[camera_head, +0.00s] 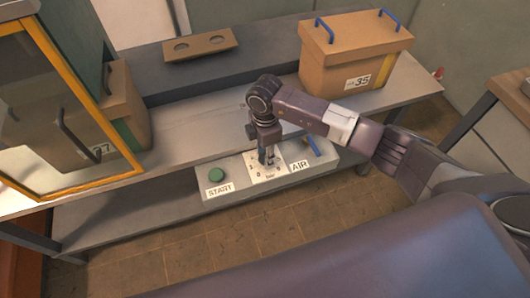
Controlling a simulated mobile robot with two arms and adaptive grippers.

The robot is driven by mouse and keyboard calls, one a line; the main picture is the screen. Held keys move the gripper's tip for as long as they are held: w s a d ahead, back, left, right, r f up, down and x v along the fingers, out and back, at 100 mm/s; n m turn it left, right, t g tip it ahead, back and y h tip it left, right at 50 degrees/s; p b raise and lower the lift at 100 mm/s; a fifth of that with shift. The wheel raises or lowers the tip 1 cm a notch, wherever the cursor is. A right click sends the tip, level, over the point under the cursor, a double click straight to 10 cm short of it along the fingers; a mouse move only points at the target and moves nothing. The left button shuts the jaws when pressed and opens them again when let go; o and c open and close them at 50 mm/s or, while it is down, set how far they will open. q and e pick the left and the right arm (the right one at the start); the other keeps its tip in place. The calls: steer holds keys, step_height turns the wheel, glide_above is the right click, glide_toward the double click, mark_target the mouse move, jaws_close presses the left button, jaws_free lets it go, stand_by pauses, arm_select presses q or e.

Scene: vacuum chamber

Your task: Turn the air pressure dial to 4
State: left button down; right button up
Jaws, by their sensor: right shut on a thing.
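The control panel (212,200) is a pale box along the front of the grey bench. It carries a green START button (217,174) at left, a white dial face (257,179) marked with numbers and "bar" in the middle, and an AIR label (300,166) at right. My right gripper (267,159) comes down from above at the dial and is shut on its knob. The knob is mostly hidden by the fingers, and I cannot tell which number it points to. My left gripper is not in view.
A blue lever (312,145) stands close to the right of my gripper. A box labelled 35 (352,57) sits on the bench at back right. The yellow-framed chamber door (88,92) is at left. A brown plate (200,45) lies at the back.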

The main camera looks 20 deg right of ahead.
steer(key=shift+w+m, duration=0.1)
steer(key=shift+m, duration=0.3)
steer(key=o, duration=1.2)
steer(key=shift+c, duration=0.2)
step_height(320, 180, up, 12)
